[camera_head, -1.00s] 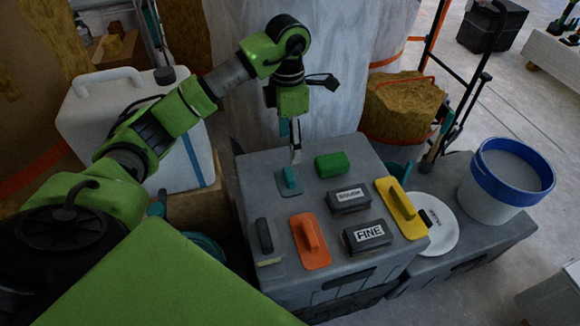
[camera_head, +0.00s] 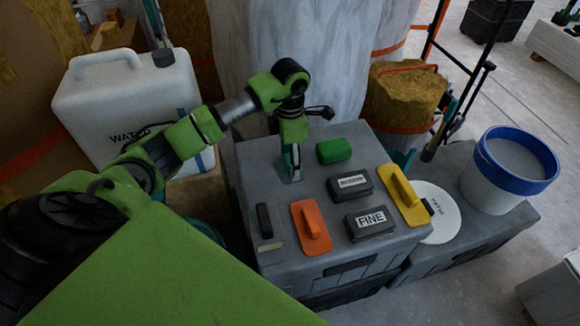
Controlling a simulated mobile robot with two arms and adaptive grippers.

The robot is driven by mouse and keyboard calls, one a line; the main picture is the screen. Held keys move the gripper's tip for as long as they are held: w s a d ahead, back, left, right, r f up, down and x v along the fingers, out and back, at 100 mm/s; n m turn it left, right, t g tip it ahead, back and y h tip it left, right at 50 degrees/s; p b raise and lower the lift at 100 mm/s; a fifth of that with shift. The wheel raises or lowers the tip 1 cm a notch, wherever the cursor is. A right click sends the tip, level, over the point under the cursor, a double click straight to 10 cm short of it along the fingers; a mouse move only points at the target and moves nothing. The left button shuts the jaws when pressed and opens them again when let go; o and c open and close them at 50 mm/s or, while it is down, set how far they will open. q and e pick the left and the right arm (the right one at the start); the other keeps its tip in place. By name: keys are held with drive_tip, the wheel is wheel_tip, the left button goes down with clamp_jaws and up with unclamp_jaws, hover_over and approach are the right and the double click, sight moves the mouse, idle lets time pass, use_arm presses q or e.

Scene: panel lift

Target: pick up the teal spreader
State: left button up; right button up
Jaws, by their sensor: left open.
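The teal spreader (camera_head: 284,169) lies on the grey case top (camera_head: 258,185), near its back left part. It is mostly hidden behind my left gripper, with only a teal strip showing. My left gripper (camera_head: 295,177) comes down from above, with its fingers pointing down at the spreader. It is open. Whether the fingers touch the spreader or straddle its grip cannot be made out. My right gripper is not in view.
A green block (camera_head: 334,151) sits close to the right of the gripper. An orange float (camera_head: 311,228), dark blocks, including one marked FINE (camera_head: 370,222), and a yellow float (camera_head: 405,196) share the case top. A white jug (camera_head: 130,105) stands behind my left arm.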

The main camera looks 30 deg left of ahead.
use_arm(q)
drive_tip(key=shift+f, duration=0.2)
drive_tip(key=c, duration=1.2)
drive_tip(key=shift+r, duration=0.15)
